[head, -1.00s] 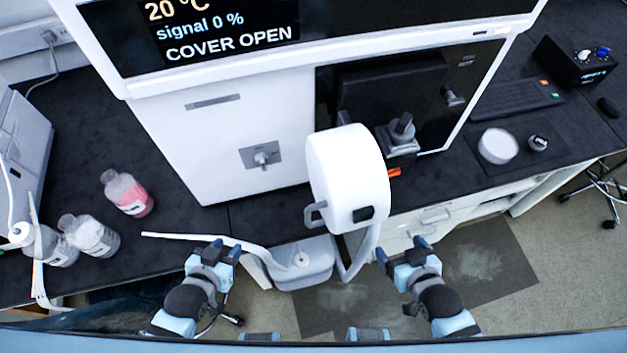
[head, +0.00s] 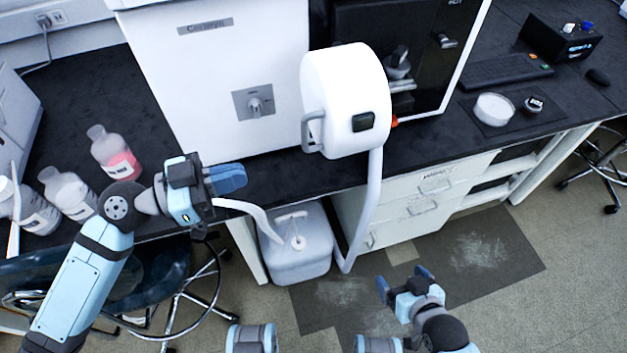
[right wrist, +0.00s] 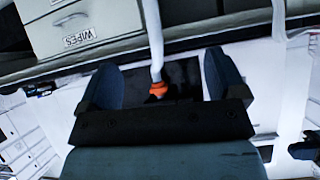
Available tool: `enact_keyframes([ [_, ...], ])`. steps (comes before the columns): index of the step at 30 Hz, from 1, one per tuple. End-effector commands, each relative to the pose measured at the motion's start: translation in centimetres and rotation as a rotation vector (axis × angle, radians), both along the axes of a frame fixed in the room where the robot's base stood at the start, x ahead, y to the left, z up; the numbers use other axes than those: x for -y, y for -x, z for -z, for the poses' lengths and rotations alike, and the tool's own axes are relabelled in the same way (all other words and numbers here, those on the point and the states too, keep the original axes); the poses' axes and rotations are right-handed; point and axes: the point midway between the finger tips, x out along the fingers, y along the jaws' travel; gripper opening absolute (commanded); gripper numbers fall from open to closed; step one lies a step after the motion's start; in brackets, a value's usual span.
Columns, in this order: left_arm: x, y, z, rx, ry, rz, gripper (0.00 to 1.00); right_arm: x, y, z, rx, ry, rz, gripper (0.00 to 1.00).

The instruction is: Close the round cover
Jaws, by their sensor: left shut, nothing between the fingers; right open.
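The round cover (head: 338,90) is a white drum-shaped part with a grey side handle (head: 313,131) and a dark latch block (head: 363,122). In the head view it stands swung out in front of the white instrument, over the bench edge. A white hose runs down from it. My left gripper (head: 238,180) is shut and empty, left of and below the cover, over the bench's front edge. My right gripper (head: 402,282) is open and empty, low and in front of the bench, below and right of the cover. The right wrist view shows its two fingers (right wrist: 165,85) apart, with a pale hose between them in the background.
Bottles (head: 115,153) stand on the bench at left. The white instrument (head: 225,80) has an open dark bay (head: 430,60) right of the cover. A white canister (head: 297,250) stands below the bench edge. A stool (head: 175,290) is under my left arm.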

Motion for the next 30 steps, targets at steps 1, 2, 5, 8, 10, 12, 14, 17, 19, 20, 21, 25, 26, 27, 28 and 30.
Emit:
enact_keyframes([
  [1, 0.2, 0.0, -0.3, 0.006, 0.006, 0.01, 0.0, 0.0, -0.2, -0.2, 0.006, -0.001, 0.001, 0.9],
  [2, 0.4, 0.0, -0.4, 0.008, 0.008, 0.012, 0.0, 0.0, -0.3, -0.4, 0.008, -0.002, 0.001, 0.9],
  [5, 1.4, -0.3, -0.6, 0.008, 0.011, 0.013, 0.0, 0.1, -0.5, -1.1, 0.016, 0.001, 0.002, 0.9],
  [8, 3.1, -1.0, -0.8, 0.007, 0.012, 0.013, 0.0, 0.2, -0.6, -1.9, 0.028, 0.004, 0.002, 0.9],
  [10, 4.5, -1.5, -0.8, 0.006, 0.013, 0.012, 0.0, 0.3, -0.6, -2.2, 0.032, 0.007, 0.001, 0.9],
  [12, 5.9, -2.1, -0.9, 0.006, 0.013, 0.012, 0.0, 0.3, -0.5, -2.4, 0.031, 0.013, 0.0, 0.9],
  [14, 7.2, -2.5, -0.8, 0.005, 0.013, 0.013, 0.0, 0.4, -0.4, -2.4, 0.028, 0.017, -0.003, 0.9],
  [17, 9.1, -3.2, -0.8, 0.005, 0.012, 0.012, 0.0, 0.5, -0.1, -2.6, 0.03, 0.022, -0.006, 0.9],
  [19, 10.3, -3.6, -0.8, 0.005, 0.011, 0.011, 0.0, 0.5, 0.1, -2.9, 0.032, 0.025, -0.008, 0.9],
  [20, 10.8, -3.8, -0.7, 0.005, 0.011, 0.011, 0.0, 0.5, 0.1, -3.0, 0.032, 0.027, -0.009, 0.9],
  [21, 11.3, -4.0, -0.7, 0.004, 0.01, 0.01, 0.0, 0.6, 0.2, -3.1, 0.033, 0.028, -0.01, 0.9],
  [25, 12.5, -4.4, -0.5, 0.004, 0.009, 0.01, 0.0, 0.5, 0.3, -3.3, 0.033, 0.031, -0.015, 0.9],
  [26, 12.7, -4.5, -0.5, 0.005, 0.009, 0.01, 0.0, 0.5, 0.3, -3.3, 0.033, 0.031, -0.015, 0.9],
  [27, 12.9, -4.5, -0.4, 0.005, 0.009, 0.01, 0.0, 0.5, 0.3, -3.3, 0.033, 0.032, -0.015, 0.9],
  [28, 13.0, -4.6, -0.4, 0.006, 0.008, 0.01, 0.0, 0.5, 0.3, -3.3, 0.033, 0.031, -0.016, 0.9],
  [30, 13.2, -4.6, -0.3, 0.006, 0.007, 0.011, 0.0, 0.5, 0.3, -3.3, 0.034, 0.032, -0.017, 0.9],
])
